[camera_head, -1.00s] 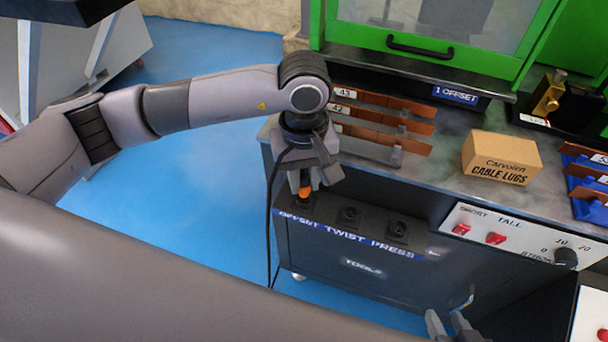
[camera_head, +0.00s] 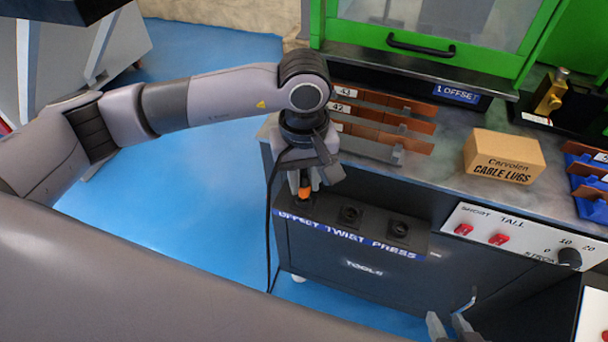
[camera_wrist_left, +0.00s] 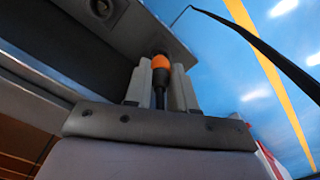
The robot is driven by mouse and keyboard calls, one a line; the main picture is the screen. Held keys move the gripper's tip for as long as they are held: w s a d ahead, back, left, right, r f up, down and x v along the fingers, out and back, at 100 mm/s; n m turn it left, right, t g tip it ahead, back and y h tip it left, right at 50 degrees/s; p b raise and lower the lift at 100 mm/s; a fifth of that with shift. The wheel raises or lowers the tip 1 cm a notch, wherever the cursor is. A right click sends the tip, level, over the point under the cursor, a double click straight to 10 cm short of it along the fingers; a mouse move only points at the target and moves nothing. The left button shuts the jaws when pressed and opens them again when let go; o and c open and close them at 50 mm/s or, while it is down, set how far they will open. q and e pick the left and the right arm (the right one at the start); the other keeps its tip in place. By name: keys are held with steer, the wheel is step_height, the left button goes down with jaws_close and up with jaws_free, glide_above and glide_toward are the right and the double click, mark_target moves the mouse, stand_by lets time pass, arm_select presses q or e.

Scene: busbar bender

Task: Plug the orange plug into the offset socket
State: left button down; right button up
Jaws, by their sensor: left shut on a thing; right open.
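The orange plug (camera_head: 305,191) is between the fingers of my left gripper (camera_head: 308,186), which is shut on it. The plug is at the offset socket, the left one in the row above the "OFFSET" label (camera_head: 297,217). The gripper and plug cover that socket, so I cannot tell how deep the plug sits. In the left wrist view the plug (camera_wrist_left: 160,65) points up to the dark socket panel (camera_wrist_left: 140,25), with my fingers (camera_wrist_left: 160,90) on both sides. My right gripper (camera_head: 452,325) is open and empty at the bottom edge.
The twist socket (camera_head: 350,214) and press socket (camera_head: 399,228) are empty to the right. A black cable (camera_head: 270,225) hangs left of the cabinet (camera_head: 350,265). A cable lugs box (camera_head: 503,157) and copper bars (camera_head: 390,130) are on the worktop. Blue floor lies free at left.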

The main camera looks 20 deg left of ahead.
arm_select(q)
steer(key=shift+f+b, duration=1.05)
steer(key=shift+f, duration=0.1)
steer(key=c, duration=0.9)
jaws_free()
steer(key=shift+o, duration=0.2)
steer(key=shift+r+p, duration=0.3)
steer(key=shift+r, duration=3.3)
steer(key=shift+s, duration=0.1)
